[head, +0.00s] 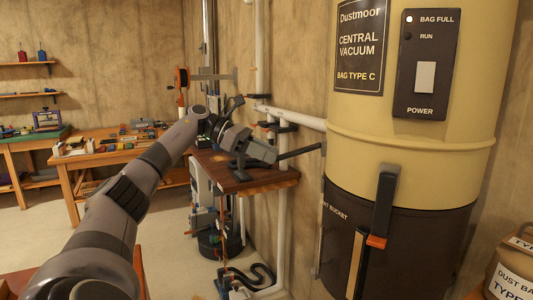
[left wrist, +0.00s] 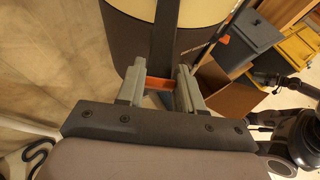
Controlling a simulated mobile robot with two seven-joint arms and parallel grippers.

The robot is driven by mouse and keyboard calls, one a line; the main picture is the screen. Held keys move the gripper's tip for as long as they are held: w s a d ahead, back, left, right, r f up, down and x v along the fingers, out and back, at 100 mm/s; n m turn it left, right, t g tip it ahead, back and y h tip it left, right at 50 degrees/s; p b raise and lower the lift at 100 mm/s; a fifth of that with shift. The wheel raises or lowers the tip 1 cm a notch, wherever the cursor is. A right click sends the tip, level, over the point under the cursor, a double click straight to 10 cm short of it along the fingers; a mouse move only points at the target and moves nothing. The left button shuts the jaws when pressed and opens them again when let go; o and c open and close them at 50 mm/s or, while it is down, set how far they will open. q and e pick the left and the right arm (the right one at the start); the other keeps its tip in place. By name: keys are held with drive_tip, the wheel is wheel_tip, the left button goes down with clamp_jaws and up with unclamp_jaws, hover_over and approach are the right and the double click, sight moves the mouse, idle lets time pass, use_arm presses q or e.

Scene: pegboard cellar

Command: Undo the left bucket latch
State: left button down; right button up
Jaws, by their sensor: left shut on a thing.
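The cream vacuum canister (head: 410,165) stands at the right above a dark brown dust bucket (head: 420,250). The left bucket latch (head: 302,152) is a dark lever that sticks out leftward from the canister's side, nearly level in the head view. My left gripper (head: 270,155) is shut on its outer end. In the left wrist view the lever (left wrist: 165,40) runs from the canister to between my left gripper's fingers (left wrist: 160,76), with its orange tip (left wrist: 158,84) there. A second latch (head: 384,200) hangs down against the canister's front, orange at its lower end. My right gripper is not seen.
A small wooden wall shelf (head: 245,180) is close below my left gripper. White pipes (head: 282,230) run up the wall behind. A dust bag box (head: 513,270) stands at the lower right. Workbenches (head: 110,155) are far left, with open floor before them.

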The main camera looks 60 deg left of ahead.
use_arm(q)
drive_tip(key=shift+r, duration=0.3)
drive_tip(key=c, duration=1)
unclamp_jaws()
drive_tip(key=shift+o, duration=1.4)
drive_tip(key=shift+w+d, duration=0.1)
drive_tip(key=shift+w, duration=0.05)
drive_tip(key=shift+f, duration=0.1)
drive_tip(key=shift+a, duration=0.2)
drive_tip(key=p+v, duration=0.1)
drive_tip(key=v, duration=0.5)
drive_tip(key=shift+s, duration=0.35)
drive_tip(key=shift+a, duration=0.1)
